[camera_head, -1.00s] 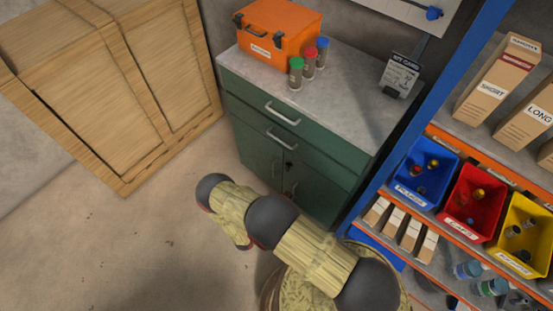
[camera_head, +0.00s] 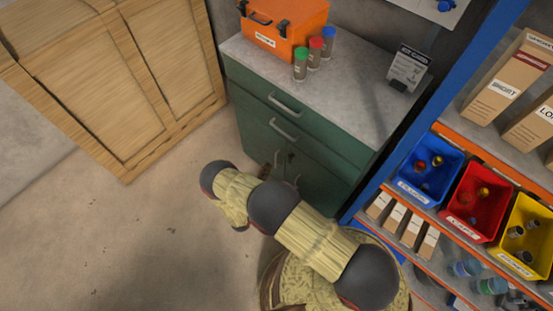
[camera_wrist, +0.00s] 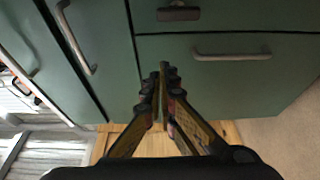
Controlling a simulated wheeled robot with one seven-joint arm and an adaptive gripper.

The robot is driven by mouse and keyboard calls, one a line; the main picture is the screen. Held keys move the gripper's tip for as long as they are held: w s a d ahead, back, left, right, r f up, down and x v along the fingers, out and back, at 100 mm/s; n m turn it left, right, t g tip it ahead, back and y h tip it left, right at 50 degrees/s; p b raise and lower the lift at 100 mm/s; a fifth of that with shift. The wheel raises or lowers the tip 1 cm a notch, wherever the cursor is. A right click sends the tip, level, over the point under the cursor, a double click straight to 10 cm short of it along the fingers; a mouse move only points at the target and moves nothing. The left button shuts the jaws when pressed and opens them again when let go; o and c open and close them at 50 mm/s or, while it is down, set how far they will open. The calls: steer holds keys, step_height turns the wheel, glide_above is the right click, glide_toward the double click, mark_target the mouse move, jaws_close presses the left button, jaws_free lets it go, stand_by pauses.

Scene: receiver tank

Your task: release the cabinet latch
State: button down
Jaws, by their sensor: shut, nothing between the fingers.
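The green cabinet (camera_head: 335,165) has two drawers above two doors. A small dark latch (camera_head: 290,157) shows near the top of the door seam. In the wrist view the dark latch (camera_wrist: 178,13) is at the top, beside the seam between the doors. My gripper (camera_wrist: 163,68) is shut and empty, its fingertips in front of the cabinet face and below the latch in that picture, apart from it. Contact with the door cannot be told. A door handle (camera_wrist: 232,53) lies to the right of the fingertips. In the head view my arm hides most of the gripper.
A drawer handle (camera_wrist: 75,38) is left of the fingers. An orange case (camera_head: 285,25) and several capped tubes stand on the cabinet top. A wooden crate (camera_head: 120,80) is at left. A blue-framed shelf with bins (camera_head: 430,170) is close at right. The floor at left is clear.

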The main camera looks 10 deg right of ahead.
steer(key=b+x, duration=0.2)
steer(key=x, duration=0.8)
steer(key=shift+d+f, duration=0.15)
steer(key=s+d, duration=0.2)
steer(key=s, duration=0.1)
steer(key=shift+s, duration=0.25)
steer(key=shift+a+b, duration=0.1)
steer(key=shift+b, duration=0.25)
steer(key=shift+m, duration=0.3)
